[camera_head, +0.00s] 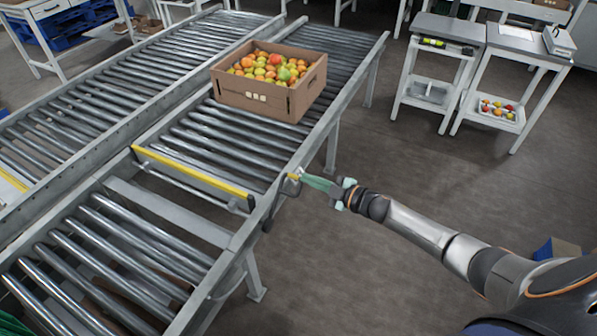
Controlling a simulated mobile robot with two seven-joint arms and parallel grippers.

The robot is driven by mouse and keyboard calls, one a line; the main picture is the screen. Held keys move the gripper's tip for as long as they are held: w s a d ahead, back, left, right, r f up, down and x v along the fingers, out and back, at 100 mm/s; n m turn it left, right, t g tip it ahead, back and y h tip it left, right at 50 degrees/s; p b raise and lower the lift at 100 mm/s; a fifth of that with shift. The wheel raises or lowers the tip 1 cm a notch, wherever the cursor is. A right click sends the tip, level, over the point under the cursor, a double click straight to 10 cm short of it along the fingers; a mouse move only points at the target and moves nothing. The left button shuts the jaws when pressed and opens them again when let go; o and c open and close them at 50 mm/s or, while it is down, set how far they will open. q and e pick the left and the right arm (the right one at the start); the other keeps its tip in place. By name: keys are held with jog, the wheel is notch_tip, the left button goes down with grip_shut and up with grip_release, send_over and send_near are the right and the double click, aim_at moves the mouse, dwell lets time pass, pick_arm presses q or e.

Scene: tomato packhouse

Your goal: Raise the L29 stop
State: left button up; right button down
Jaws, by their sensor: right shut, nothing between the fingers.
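A stop bar with a yellow top edge (190,172) lies across the near roller conveyor, at the gap between two roller sections. I cannot read a label on it. Its black end is at the conveyor's right side rail. A small bracket with a yellow part (293,177) is on the outer side of that rail. My right gripper (304,179), with green fingers, is shut and empty. Its tips are at the bracket; whether they touch it I cannot tell. My left gripper is not in view.
A cardboard box (262,103) of red, orange and green tomatoes sits on the rollers beyond the stop bar. A second conveyor (60,130) runs alongside on the left. Two small tables (520,40) stand at the back right. The floor right of the conveyor is mostly clear.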

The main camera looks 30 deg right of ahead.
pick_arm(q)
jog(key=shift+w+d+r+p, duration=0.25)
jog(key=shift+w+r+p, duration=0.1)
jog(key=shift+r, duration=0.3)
pick_arm(e)
jog(key=v, duration=0.5)
jog(key=shift+r, duration=0.25)
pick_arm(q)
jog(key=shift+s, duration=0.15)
pick_arm(e)
jog(key=s+a+f+m+g+h, duration=0.25)
jog(key=s+a+m, duration=0.35)
jog(key=s+a, duration=0.4)
jog(key=s+a+f+m+g+h, duration=0.2)
jog(key=s+a+f+m+g, duration=0.15)
jog(key=s+a+m, duration=0.6)
pick_arm(q)
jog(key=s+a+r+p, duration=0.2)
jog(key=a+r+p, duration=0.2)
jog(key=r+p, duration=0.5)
jog(key=p, duration=0.3)
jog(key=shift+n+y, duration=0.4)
pick_arm(e)
jog(key=s+d+r+n+t, duration=0.1)
jog(key=s+d+r, duration=0.3)
jog(key=r, duration=0.4)
jog(key=shift+s+d+r+n+h, duration=0.2)
jog(key=shift+d+r+n+h, duration=0.15)
jog(key=shift+d+n, duration=0.35)
